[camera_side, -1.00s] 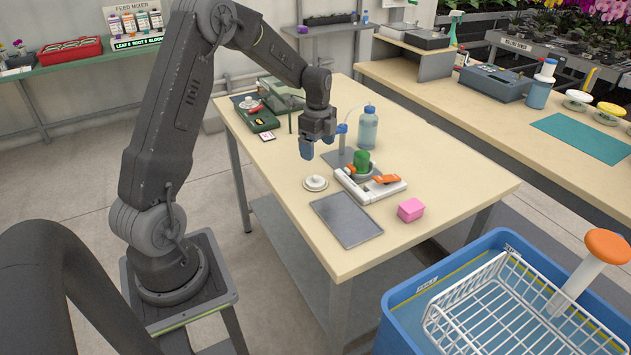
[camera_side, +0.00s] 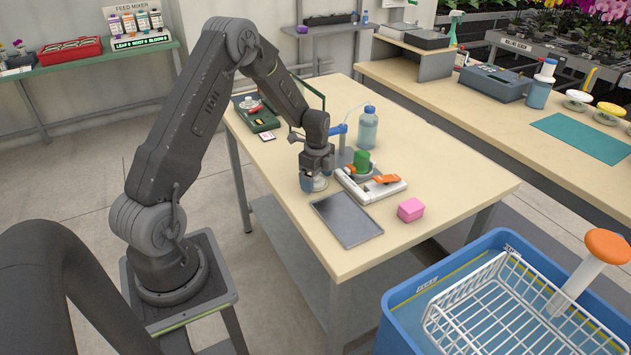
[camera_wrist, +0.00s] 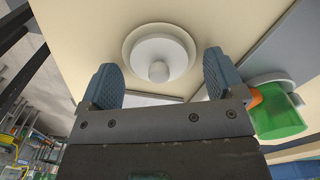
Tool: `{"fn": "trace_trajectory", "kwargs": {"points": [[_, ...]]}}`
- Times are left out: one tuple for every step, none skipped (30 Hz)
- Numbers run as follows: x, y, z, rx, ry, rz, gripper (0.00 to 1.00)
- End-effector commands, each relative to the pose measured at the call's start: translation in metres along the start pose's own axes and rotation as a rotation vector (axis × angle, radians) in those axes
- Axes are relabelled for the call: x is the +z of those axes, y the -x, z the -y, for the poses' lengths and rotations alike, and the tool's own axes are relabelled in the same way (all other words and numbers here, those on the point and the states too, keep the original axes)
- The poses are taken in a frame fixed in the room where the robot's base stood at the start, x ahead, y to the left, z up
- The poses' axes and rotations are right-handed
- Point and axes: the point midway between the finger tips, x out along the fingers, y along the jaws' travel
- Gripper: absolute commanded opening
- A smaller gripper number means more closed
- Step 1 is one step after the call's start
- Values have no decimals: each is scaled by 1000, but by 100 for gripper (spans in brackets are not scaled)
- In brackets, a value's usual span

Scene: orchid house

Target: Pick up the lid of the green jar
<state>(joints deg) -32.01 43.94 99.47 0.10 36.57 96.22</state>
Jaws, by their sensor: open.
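The lid (camera_wrist: 158,48) is a round white disc with a knob, lying on the tabletop. In the side view the lid (camera_side: 318,184) shows only in part, behind my gripper. My gripper (camera_wrist: 158,72) is open, with a blue finger on each side of the lid's knob in the wrist view. The fingers look close above the lid and do not visibly hold it. In the side view my gripper (camera_side: 314,184) is low over the table. The green jar (camera_side: 361,160) stands to the right on a white and orange device, and it also shows in the wrist view (camera_wrist: 279,117).
The white and orange device (camera_side: 382,188) sits right of my gripper. A grey plate (camera_side: 346,219) lies in front, with a pink box (camera_side: 411,210) to its right. A clear bottle (camera_side: 368,130) stands behind. The table's right side is clear.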

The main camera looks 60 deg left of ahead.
Motion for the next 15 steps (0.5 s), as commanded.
{"fn": "trace_trajectory", "kwargs": {"points": [[0,0,0,0,0,0,88],[0,0,0,0,0,0,88],[0,0,0,0,0,0,86],[0,0,0,0,0,0,84],[0,0,0,0,0,0,81],[0,0,0,0,0,0,77],[0,0,0,0,0,0,74],[0,0,0,0,0,0,71],[0,0,0,0,0,0,67],[0,0,0,0,0,0,64],[0,0,0,0,0,0,62],[0,0,0,0,0,0,58],[0,0,0,0,0,0,55],[0,0,0,0,0,0,52],[0,0,0,0,0,0,48]]}}
